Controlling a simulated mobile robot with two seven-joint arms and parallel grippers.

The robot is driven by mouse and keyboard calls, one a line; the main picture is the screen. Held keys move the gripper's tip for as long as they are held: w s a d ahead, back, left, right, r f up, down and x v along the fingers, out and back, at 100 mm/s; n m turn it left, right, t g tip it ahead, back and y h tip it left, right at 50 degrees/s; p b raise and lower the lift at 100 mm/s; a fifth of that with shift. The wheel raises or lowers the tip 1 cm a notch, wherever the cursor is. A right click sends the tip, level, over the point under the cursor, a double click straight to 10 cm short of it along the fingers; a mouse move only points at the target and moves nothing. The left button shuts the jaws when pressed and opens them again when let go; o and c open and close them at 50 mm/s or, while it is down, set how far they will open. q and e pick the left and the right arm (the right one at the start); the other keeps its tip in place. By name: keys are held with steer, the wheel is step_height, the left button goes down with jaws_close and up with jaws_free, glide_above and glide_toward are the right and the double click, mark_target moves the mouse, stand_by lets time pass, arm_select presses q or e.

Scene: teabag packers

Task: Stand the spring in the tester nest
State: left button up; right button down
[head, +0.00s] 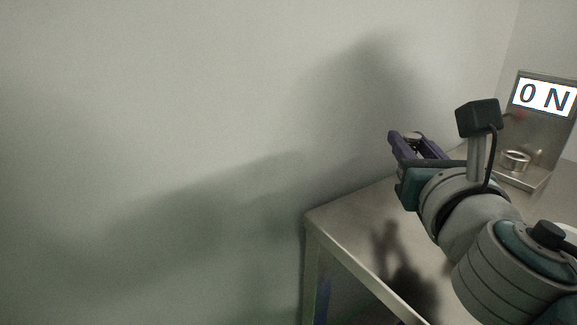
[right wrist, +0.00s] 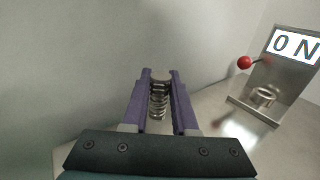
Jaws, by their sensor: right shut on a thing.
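My right gripper (right wrist: 160,84) is shut on a metal coil spring (right wrist: 158,104), held between its two purple fingers. In the head view the right gripper (head: 412,141) is raised over the far part of the table, left of the tester (head: 548,125), and the top of the spring shows between the fingers. The tester has a metal back plate with a display reading "0 N". Its nest, a metal ring (right wrist: 263,97), stands on the base and looks empty; it also shows in the head view (head: 515,160). The spring is well apart from the nest. My left gripper is out of view.
A red lever knob (right wrist: 244,62) sticks out from the tester on the side facing the gripper. The metal table (head: 345,222) has bare room between its left edge and the tester. A plain wall (head: 180,110) stands behind and to the left.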

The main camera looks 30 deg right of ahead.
steer(key=shift+f+b, duration=1.75)
steer(key=shift+f, duration=0.5)
steer(key=c, duration=0.7)
jaws_free()
steer(key=shift+r, duration=0.25)
steer(key=b+v, duration=0.1)
steer(key=v, duration=1)
steer(key=shift+a+f+b, duration=0.1)
steer(key=shift+f+b, duration=0.1)
steer(key=shift+b, duration=0.15)
steer(key=shift+s+a+r, duration=0.1)
steer(key=shift+s+a, duration=0.15)
steer(key=shift+s, duration=0.2)
